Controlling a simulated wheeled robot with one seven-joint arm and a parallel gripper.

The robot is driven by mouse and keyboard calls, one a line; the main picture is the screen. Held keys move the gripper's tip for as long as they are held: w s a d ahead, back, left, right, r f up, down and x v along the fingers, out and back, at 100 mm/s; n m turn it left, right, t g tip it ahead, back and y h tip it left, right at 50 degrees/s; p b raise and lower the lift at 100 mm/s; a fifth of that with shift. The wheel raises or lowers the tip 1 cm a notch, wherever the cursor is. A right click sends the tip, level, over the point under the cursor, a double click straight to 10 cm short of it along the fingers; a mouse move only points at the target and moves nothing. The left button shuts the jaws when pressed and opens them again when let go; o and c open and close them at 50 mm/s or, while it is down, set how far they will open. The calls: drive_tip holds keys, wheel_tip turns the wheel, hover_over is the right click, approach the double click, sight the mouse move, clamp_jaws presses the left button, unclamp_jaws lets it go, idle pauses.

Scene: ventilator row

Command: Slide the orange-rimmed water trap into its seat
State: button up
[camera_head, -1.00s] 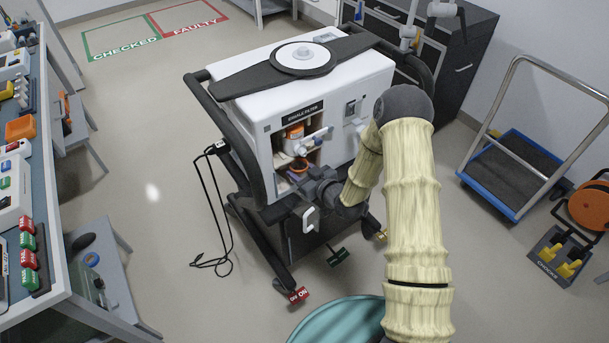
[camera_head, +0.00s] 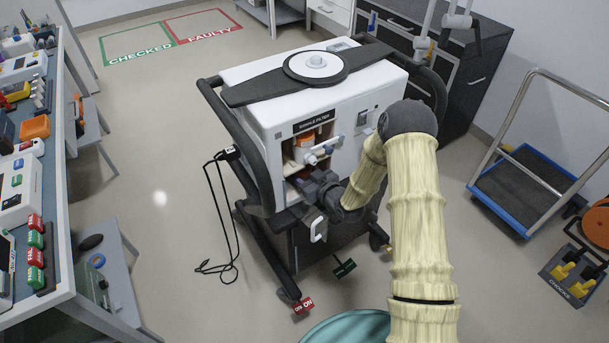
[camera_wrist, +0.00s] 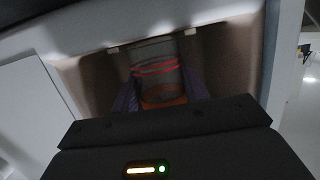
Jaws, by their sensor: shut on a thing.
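The water trap (camera_wrist: 158,70) shows in the wrist view as a greyish translucent cup with red rings and an orange rim (camera_wrist: 163,99). My gripper (camera_wrist: 160,92) is shut on it, with a dark finger on each side of the cup. The cup is inside a recess (camera_wrist: 222,60) in the white ventilator (camera_head: 270,85). In the head view my gripper (camera_head: 318,186) is at the lower opening of the ventilator's front and hides the trap. I cannot tell whether the trap touches the back of the recess.
An exhale filter bay (camera_head: 305,148) with an orange and white part is just above my gripper. A small open door (camera_head: 318,229) hangs below it. A blue trolley (camera_head: 530,190) stands right, and a workbench (camera_head: 62,230) stands left.

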drive_tip(key=shift+f, duration=0.15)
idle(0.5)
drive_tip(key=o, duration=1.1)
drive_tip(key=shift+c, duration=0.2)
drive_tip(key=v, duration=1.7)
drive_tip(key=shift+s, duration=0.15)
drive_tip(key=shift+d, duration=0.1)
